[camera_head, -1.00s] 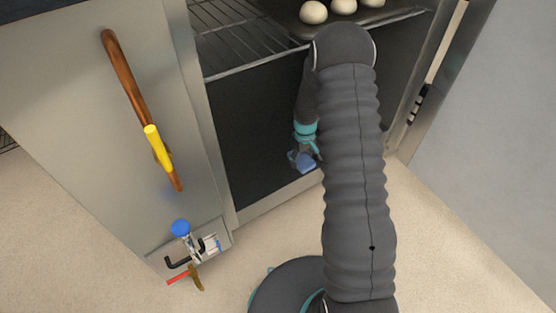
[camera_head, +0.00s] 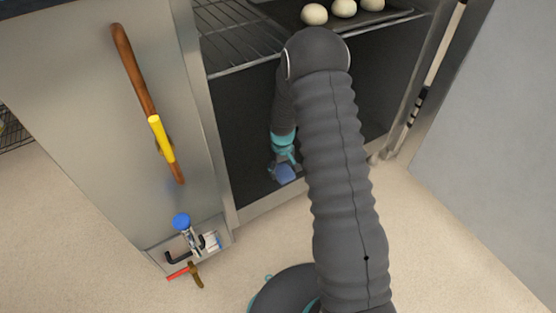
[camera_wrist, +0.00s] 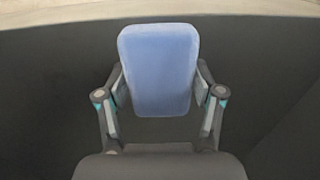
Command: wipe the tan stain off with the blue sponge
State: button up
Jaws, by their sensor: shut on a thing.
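The blue sponge (camera_wrist: 158,70) is held between the two fingers of my gripper (camera_wrist: 159,88) in the wrist view. In the head view the sponge (camera_head: 285,174) shows low in the dark oven chamber, close to its front edge, with my gripper (camera_head: 284,162) just above it. I cannot tell whether the sponge touches the chamber floor. No tan stain can be made out in either view; my arm hides part of the chamber.
Above is a wire rack (camera_head: 240,36) and a dark tray (camera_head: 392,20) with pale dough balls (camera_head: 314,14). At left, a brown handle with a yellow sleeve (camera_head: 161,138) and a small shelf of tools (camera_head: 183,256) stick out. A grey wall (camera_head: 490,130) stands at right.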

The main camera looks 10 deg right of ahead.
jog(key=shift+s+a, duration=0.25)
jog(key=shift+a, duration=0.55)
jog(key=shift+r+p, duration=0.2)
jog(key=shift+p, duration=0.1)
notch_tip(320, 180, up, 2)
jog(key=shift+r, duration=0.15)
jog(key=shift+r+p, duration=1.7)
jog(key=shift+r, duration=1.05)
